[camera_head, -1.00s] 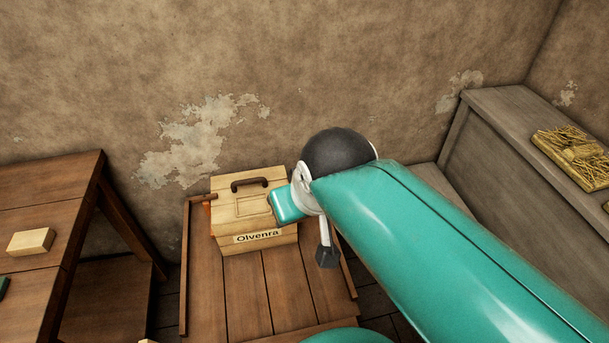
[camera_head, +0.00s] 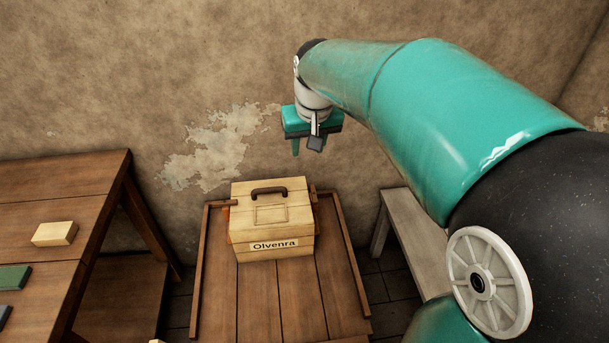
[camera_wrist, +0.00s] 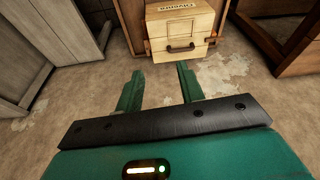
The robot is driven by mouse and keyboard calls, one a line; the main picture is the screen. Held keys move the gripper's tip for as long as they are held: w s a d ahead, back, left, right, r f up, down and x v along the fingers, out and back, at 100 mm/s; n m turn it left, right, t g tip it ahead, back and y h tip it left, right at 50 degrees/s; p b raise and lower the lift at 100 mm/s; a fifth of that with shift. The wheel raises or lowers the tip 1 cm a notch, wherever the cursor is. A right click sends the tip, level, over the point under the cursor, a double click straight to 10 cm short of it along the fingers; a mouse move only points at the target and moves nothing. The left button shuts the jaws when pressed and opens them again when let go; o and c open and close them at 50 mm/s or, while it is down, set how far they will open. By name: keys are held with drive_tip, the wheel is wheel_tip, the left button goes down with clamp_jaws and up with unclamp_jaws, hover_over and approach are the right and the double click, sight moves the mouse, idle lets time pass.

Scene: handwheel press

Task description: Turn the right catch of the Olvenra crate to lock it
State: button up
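The Olvenra crate (camera_head: 272,222) is a pale wooden box with a dark handle on its lid and a name label on its front. It stands on a brown slatted table and looks closed. In the wrist view the crate (camera_wrist: 180,28) appears upside down at the top. A small orange part (camera_head: 227,216) shows at its left side. I cannot make out the right catch clearly in either view. My gripper (camera_wrist: 158,82) is open and empty, its two green fingers apart. In the head view my gripper (camera_head: 305,143) hangs above and behind the crate, slightly right, clear of it.
The slatted table (camera_head: 300,300) has raised side rails. A brown table (camera_head: 60,200) with a pale block (camera_head: 55,234) stands left. A grey bench (camera_head: 410,240) is on the right. The peeling wall (camera_head: 210,90) is close behind the crate.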

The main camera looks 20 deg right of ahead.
drive_tip(key=w+d+f+g, duration=0.2)
drive_tip(key=w+d+f, duration=0.3)
drive_tip(key=w+f, duration=0.6)
drive_tip(key=m+g, duration=0.1)
hover_over(314, 193)
wheel_tip(314, 193, down, 13)
wheel_tip(314, 193, down, 14)
drive_tip(key=shift+r, duration=0.1)
clamp_jaws()
